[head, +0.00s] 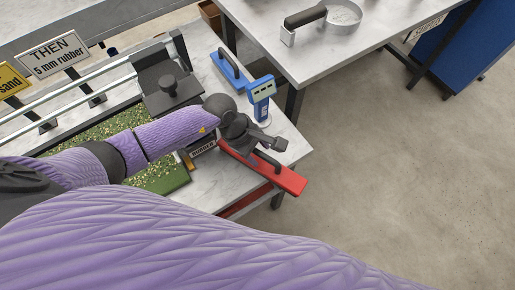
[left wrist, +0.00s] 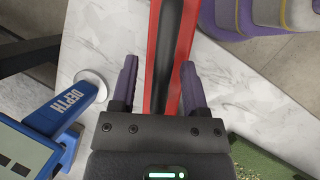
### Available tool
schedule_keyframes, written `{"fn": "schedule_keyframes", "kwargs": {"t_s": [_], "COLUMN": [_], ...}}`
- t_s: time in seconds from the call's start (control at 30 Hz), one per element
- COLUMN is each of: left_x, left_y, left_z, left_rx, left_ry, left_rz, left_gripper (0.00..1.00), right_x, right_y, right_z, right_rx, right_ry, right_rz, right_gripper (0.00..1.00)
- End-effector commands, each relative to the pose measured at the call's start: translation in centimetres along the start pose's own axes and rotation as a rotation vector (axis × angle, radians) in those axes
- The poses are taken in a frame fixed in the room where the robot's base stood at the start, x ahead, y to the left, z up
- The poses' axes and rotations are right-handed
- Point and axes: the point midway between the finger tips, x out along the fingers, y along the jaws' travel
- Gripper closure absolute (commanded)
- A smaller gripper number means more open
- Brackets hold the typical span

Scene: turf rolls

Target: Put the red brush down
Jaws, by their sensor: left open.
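The red brush (head: 291,181), a long red bar with a dark handle, is at the near right corner of the marble-topped table. Its right end reaches past the table edge in the head view. My left gripper (head: 268,149) is over the brush's handle. In the left wrist view the open fingers (left wrist: 158,66) stand on either side of the red brush (left wrist: 154,40) and its dark handle, with gaps visible. My arm and gripper hide the brush's left part in the head view. My right gripper is not in view.
Green turf (head: 165,175) lies left, under my arm. Floor is clear to the right.

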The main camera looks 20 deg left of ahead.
Motion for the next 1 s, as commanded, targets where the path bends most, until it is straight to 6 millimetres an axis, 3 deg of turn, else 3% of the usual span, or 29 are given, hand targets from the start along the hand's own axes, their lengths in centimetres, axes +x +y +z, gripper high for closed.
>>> {"fn": "schedule_keyframes", "kwargs": {"t_s": [0.3, 0.5, 1.0], "left_x": [-8.1, -11.6, -12.2], "left_y": [0.1, 0.1, 0.0], "left_z": [0.1, 0.1, 0.1], "left_rx": [0.003, 0.001, 0.0], "left_ry": [0.004, 0.001, 0.0], "left_rz": [0.002, 0.001, 0.0], "left_gripper": [0.42, 0.42, 0.42], "right_x": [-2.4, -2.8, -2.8], "right_y": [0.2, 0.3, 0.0], "right_z": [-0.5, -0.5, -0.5], "right_rx": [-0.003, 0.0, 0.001], "right_ry": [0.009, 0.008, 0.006], "right_rz": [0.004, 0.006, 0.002], "right_gripper": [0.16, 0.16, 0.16]}}
